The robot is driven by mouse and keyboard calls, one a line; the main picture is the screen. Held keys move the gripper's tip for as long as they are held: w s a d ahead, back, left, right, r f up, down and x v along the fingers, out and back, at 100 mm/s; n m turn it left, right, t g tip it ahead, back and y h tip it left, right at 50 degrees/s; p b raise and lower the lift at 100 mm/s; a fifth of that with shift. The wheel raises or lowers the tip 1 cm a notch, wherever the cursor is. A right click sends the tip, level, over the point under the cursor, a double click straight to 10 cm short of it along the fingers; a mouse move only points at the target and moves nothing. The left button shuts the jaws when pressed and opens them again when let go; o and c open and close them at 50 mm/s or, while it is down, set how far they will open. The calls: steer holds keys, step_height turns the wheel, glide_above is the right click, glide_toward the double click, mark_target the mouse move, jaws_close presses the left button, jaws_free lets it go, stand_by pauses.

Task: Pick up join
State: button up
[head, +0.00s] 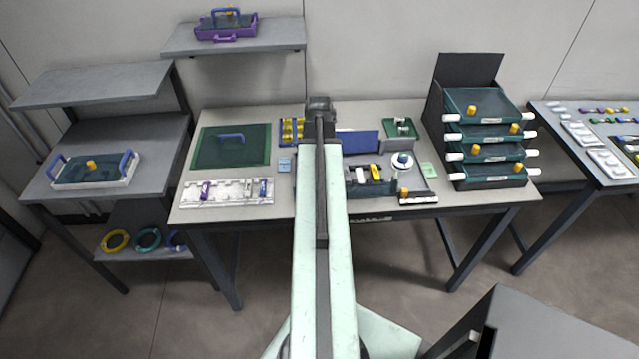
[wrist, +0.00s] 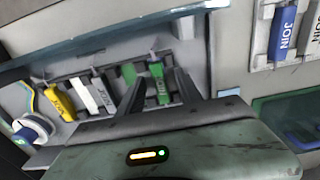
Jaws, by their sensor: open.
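The JOIN pieces are well right of the fingers.
Yellow (wrist: 58,103) and white (wrist: 88,97) pieces stand left of my fingers, near a white spool (wrist: 35,127). Stacked green drawers (head: 484,132) stand at the table's right.

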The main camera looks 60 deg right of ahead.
steer(key=shift+f, duration=0.15)
jaws_close()
step_height(320, 180, up, 10)
steer(key=p, duration=1.1)
steer(key=s+d, duration=0.3)
steer(key=s, duration=0.1)
step_height(320, 180, down, 10)
steer(key=b, duration=1)
steer(key=shift+w+a+f+b, duration=0.1)
steer(key=shift+w+a+b, duration=0.05)
steer(key=shift+b, duration=0.2)
steer(key=shift+r, duration=0.25)
steer(key=shift+f, duration=0.1)
